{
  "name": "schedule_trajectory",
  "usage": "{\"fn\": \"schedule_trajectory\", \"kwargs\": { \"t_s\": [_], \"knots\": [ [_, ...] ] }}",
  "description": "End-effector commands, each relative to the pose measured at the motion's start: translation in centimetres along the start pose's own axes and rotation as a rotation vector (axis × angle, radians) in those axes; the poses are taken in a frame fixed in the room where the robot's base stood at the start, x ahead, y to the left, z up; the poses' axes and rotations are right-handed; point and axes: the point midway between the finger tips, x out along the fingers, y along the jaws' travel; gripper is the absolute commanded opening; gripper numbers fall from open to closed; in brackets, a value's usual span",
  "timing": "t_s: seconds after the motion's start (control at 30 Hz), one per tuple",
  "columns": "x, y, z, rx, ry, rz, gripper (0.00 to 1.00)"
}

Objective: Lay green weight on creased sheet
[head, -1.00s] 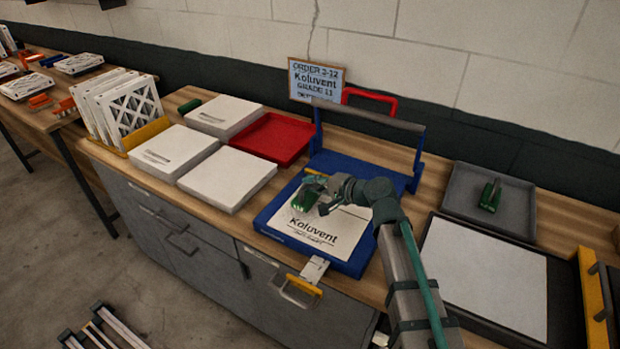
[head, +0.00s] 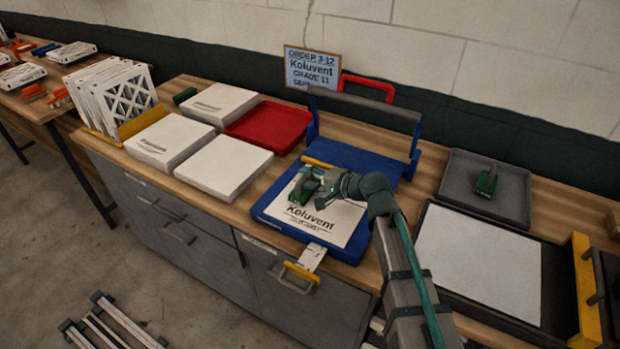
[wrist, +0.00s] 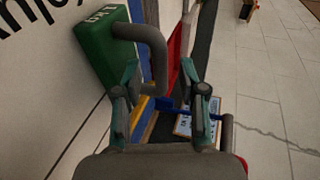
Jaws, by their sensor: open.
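A green weight (head: 300,193) with a grey bent handle stands on the printed Koluvent sheet (head: 326,224), near its upper left part, on the blue press-like base. My gripper (head: 312,184) is open right at the weight and partly hides it. In the wrist view the weight (wrist: 102,45) is ahead, with its handle reaching between the spread fingers of my gripper (wrist: 160,88). I cannot tell whether a finger touches the handle. A second green weight (head: 487,182) sits in the grey tray (head: 458,200). I cannot clearly make out creases on either sheet.
The blue base (head: 270,215) has a tall handle bar (head: 365,108) behind. A plain white sheet (head: 475,265) lies in a black frame at right, with a yellow bar (head: 587,290). White boxes (head: 222,168) and a red tray (head: 268,127) stand left. An order sign (head: 312,68) is behind.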

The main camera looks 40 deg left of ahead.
Motion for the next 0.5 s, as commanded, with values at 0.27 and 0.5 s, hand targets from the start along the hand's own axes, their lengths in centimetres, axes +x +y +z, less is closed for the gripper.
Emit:
{"fn": "schedule_trajectory", "kwargs": {
  "t_s": [0.27, 0.5],
  "knots": [
    [-0.9, -0.1, 0.0, 0.0, 0.002, -0.001, 0.41],
    [-5.1, 0.1, 0.1, 0.0, 0.004, -0.002, 0.41]
  ]
}}
